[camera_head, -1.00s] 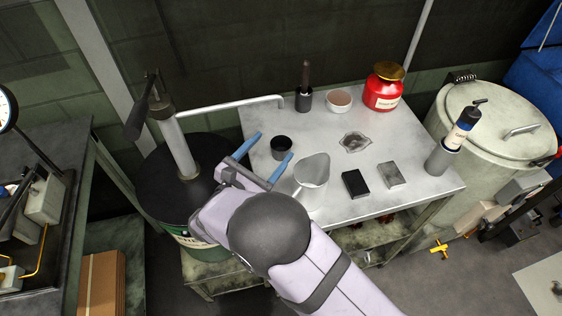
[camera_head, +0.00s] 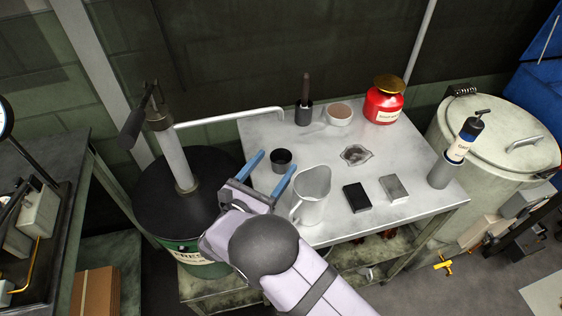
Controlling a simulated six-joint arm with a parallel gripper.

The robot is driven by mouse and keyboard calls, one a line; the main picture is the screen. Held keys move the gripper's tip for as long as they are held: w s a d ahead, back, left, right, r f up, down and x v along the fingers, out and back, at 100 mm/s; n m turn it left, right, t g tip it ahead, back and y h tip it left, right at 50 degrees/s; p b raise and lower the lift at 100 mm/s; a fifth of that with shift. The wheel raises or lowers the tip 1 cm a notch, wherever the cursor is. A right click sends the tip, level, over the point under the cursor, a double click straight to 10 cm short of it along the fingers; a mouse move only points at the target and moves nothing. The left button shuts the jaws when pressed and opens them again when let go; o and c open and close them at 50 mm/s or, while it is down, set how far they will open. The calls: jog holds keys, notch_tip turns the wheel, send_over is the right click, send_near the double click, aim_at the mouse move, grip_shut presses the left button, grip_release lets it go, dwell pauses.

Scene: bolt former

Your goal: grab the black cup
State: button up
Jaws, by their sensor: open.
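The black cup (camera_head: 281,161), small, dark and round, stands upright near the left end of the metal table. My gripper (camera_head: 279,160) is open, with its two blue fingers pointing away from me. In the picture the cup lies between the fingertips, with a small gap on either side. I cannot tell how high the fingers are above the table, and no contact shows. The cup's rim and dark inside are visible.
A metal pitcher (camera_head: 313,190) stands close to the right finger. A dark-lidded drum (camera_head: 160,205) with a pump and a pipe is at the left. A black block (camera_head: 357,198), white bowl (camera_head: 339,116), brush pot (camera_head: 304,114) and red jar (camera_head: 383,105) share the metal table (camera_head: 408,155).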

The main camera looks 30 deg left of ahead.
aim_at(281, 151)
jog(key=shift+w+f+p, duration=0.15)
jog(key=shift+w+p, duration=0.15)
jog(key=shift+w, duration=0.8)
jog(key=shift+w+f+p, duration=0.1)
jog(key=shift+w+p, duration=0.15)
jog(key=shift+w, duration=0.85)
jog(key=shift+c, duration=0.6)
jog(key=c, duration=1)
jog(key=shift+r, duration=0.25)
jog(key=shift+r+b, duration=0.35)
jog(key=shift+r, duration=0.55)
jog(key=shift+s+r, duration=0.55)
jog(key=shift+s, duration=0.1)
jog(key=s+b, duration=0.3)
jog(key=s, duration=1.3)
jog(key=shift+s, duration=0.4)
